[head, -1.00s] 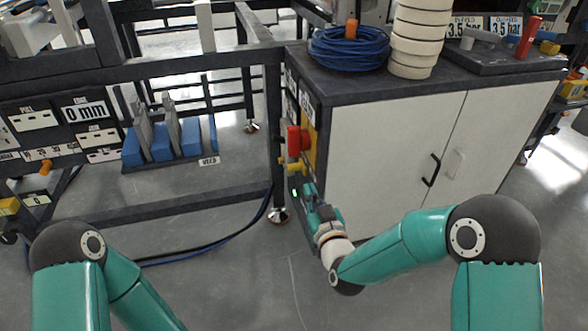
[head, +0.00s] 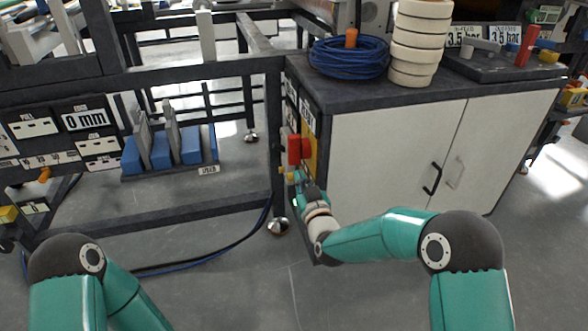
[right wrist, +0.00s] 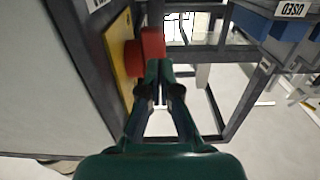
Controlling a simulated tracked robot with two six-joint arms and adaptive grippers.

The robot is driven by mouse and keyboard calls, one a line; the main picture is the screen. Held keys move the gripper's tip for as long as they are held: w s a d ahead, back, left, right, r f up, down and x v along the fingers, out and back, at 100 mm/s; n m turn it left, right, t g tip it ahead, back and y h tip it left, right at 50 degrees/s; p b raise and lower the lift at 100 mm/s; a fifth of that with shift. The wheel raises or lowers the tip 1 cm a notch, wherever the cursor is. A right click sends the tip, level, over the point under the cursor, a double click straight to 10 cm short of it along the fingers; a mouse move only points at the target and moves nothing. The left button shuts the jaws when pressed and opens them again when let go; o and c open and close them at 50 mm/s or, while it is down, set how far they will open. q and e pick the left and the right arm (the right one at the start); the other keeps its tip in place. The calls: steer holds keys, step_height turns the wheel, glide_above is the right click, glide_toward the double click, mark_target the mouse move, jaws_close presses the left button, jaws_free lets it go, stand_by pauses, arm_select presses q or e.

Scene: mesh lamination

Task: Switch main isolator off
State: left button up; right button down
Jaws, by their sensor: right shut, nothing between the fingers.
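The main isolator shows as a red handle (head: 294,150) on a yellow plate (head: 311,152), on the left side of the grey cabinet. In the right wrist view, the red handle (right wrist: 153,42) stands out from the yellow plate (right wrist: 117,54). My right gripper (head: 297,178) is just below the handle in the head view. In the right wrist view, its fingertips (right wrist: 159,68) are together and empty, right by the handle; I cannot tell whether they touch it. My left gripper is out of view; only part of the left arm shows.
The cabinet (head: 380,160) carries a blue hose coil (head: 348,60) and a stack of pale rolls (head: 415,50). A dark frame post (head: 274,140) stands close left of the isolator. The floor in front (head: 240,285) is clear, apart from a cable at left.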

mark_target(292, 161)
steer(key=shift+b+x, duration=0.45)
steer(key=shift+x, duration=2.3)
